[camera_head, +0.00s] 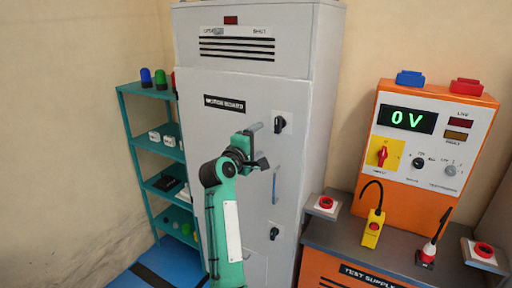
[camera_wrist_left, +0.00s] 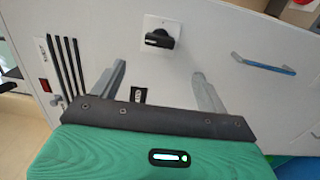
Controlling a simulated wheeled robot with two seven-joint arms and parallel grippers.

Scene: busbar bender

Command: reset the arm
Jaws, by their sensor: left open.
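My left gripper (camera_head: 262,146) is raised in front of the grey cabinet (camera_head: 240,92), with its green arm coming up from below. It is open and empty. In the left wrist view its two grey fingers (camera_wrist_left: 157,78) stand wide apart, pointing at the cabinet door. A black rotary handle (camera_head: 280,124) is on the door just beyond and right of the gripper. It also shows in the left wrist view (camera_wrist_left: 159,38), ahead of the gap between the fingers and apart from them. My right gripper is not in view.
A blue door handle (camera_head: 275,186) and a lower black knob (camera_head: 274,233) are on the cabinet. A teal shelf (camera_head: 148,148) stands left. At right, an orange power supply reading 0 V (camera_head: 432,140) stands on a bench (camera_head: 345,240) with red buttons and probes.

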